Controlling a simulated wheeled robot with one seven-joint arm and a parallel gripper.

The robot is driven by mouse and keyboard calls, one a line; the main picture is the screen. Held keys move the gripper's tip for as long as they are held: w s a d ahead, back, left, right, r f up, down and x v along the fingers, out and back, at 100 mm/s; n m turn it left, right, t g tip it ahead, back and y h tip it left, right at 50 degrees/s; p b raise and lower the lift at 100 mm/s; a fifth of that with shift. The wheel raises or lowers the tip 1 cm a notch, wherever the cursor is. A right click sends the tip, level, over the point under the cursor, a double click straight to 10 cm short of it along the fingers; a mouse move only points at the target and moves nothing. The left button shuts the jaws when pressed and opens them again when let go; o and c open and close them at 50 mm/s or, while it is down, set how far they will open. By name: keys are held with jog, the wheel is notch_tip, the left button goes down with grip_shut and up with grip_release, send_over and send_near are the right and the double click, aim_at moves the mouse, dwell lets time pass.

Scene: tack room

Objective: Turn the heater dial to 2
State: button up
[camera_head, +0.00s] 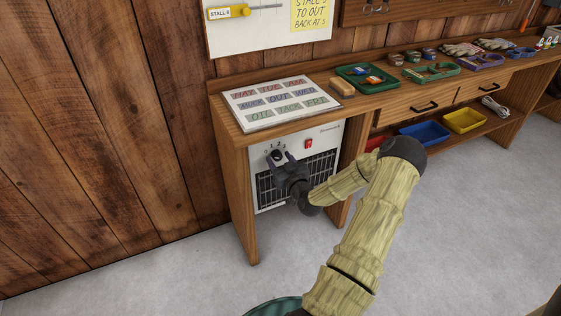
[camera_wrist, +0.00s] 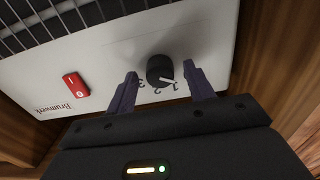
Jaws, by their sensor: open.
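The heater (camera_head: 327,136) is a white panel with a dark grille, set under the left end of the bench. Its round black dial (camera_wrist: 158,66) has a white pointer line and small printed numbers around it. The pointer slants toward the lower right in the wrist view; the number it meets is too small to be sure of. The dial also shows in the head view (camera_head: 277,154), partly hidden by my gripper. My gripper (camera_wrist: 161,75) is open, with one dark finger on each side of the dial. I cannot tell whether the fingers touch it.
A red rocker switch (camera_wrist: 76,85) sits on the panel beside the dial; it also shows in the head view (camera_head: 308,144). A word board (camera_head: 243,123) lies on the bench above. A green tray (camera_head: 381,85) and other small items stand further right.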

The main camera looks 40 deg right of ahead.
jog(key=c, duration=1)
jog(key=shift+m+p, duration=0.3)
jog(key=shift+m, duration=0.1)
jog(key=m+p, duration=0.2)
jog(key=m, duration=0.1)
jog(key=shift+r, duration=0.1)
jog(key=m+p, duration=0.1)
jog(key=m, duration=0.3)
jog(key=m+p, duration=0.1)
jog(key=m, duration=0.2)
jog(key=shift+s+m+p, duration=0.1)
jog(key=shift+m+p, duration=0.2)
jog(key=shift+m, duration=0.1)
jog(key=m, duration=0.4)
jog(key=shift+p, duration=0.4)
jog(key=shift+f, duration=0.2)
